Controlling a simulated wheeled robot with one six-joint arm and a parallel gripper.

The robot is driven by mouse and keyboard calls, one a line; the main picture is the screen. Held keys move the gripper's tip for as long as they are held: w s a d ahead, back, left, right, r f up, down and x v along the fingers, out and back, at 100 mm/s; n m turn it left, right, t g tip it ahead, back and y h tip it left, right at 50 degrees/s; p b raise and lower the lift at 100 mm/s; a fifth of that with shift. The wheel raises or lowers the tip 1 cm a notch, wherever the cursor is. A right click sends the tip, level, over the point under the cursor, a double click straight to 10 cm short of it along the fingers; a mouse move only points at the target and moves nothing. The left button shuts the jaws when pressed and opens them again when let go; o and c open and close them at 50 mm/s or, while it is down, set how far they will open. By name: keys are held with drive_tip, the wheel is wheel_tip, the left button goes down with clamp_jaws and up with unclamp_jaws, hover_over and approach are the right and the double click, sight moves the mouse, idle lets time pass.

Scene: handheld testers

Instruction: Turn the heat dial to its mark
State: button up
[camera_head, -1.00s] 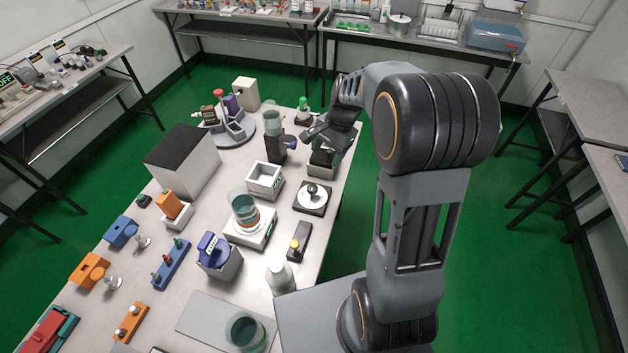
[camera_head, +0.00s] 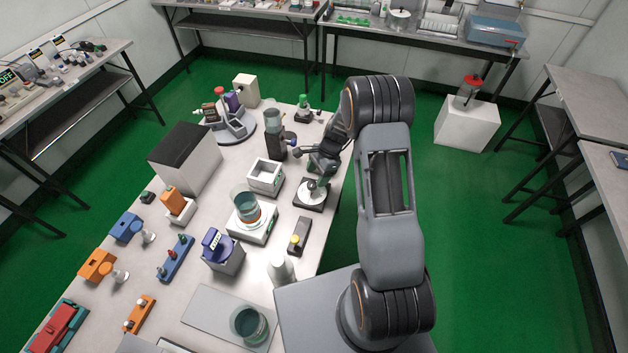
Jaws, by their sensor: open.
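A white round dial (camera_head: 309,196) with a grey knob in its middle sits on a dark square base at the right edge of the table; I take it to be the heat dial. My gripper (camera_head: 318,183) is open and reaches down from behind, close over the dial's knob. The fingers are small and dark here, so I cannot tell whether they touch the knob or stand around it. The dial's mark is too small to make out. Part of the dial's far side is hidden by my gripper.
A scale-like white device (camera_head: 252,228) with a beaker on it stands left of the dial. An open white box (camera_head: 265,176) is behind that. Right of the table is open floor.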

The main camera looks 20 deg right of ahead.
sight(312, 184)
drive_tip(key=shift+x, duration=2)
drive_tip(key=shift+c, duration=0.3)
drive_tip(key=c, duration=0.7)
drive_tip(key=shift+d, duration=0.2)
drive_tip(key=shift+c, duration=0.7)
drive_tip(key=shift+a, duration=0.1)
